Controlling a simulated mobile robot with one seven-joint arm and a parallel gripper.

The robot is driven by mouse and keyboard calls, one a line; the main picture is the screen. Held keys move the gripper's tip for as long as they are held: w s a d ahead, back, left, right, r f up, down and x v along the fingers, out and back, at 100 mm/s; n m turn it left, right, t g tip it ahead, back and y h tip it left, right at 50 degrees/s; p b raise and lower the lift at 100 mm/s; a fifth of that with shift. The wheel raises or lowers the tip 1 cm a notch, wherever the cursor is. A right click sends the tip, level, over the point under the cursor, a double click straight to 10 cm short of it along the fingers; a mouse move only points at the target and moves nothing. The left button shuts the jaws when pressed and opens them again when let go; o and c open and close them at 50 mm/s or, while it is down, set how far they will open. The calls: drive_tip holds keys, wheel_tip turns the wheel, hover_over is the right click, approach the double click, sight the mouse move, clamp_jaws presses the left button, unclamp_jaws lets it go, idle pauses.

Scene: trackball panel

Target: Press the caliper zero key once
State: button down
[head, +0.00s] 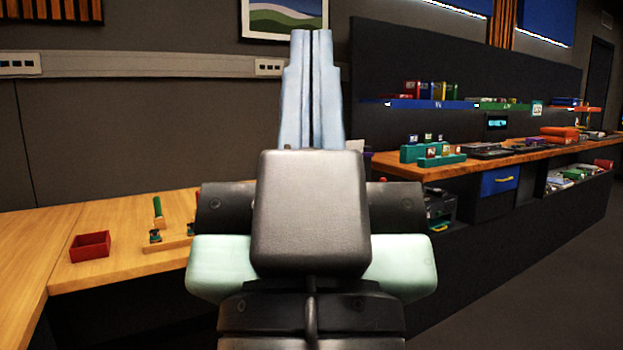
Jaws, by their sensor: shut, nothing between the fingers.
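My gripper (311,36) points upward in the middle of the head view, its two pale blue fingers side by side and shut with nothing between them. It appears in front of the back wall and touches nothing that I can see. I cannot make out a caliper or its zero key in this view. Small devices lie on the wooden bench (388,166) at the right, too small to tell apart. My arm and gripper body hide the middle of the scene.
On the left wooden table (95,222) stand a red open box (90,246) and a green-handled tool (158,212). On the right bench are a teal stepped stand (432,154) and an orange-red case (560,134). A blue drawer (499,180) sits below. Dark floor is free at lower right.

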wheel_tip(320, 180, up, 33)
drive_tip(key=p, duration=3)
drive_tip(key=shift+f, duration=0.15)
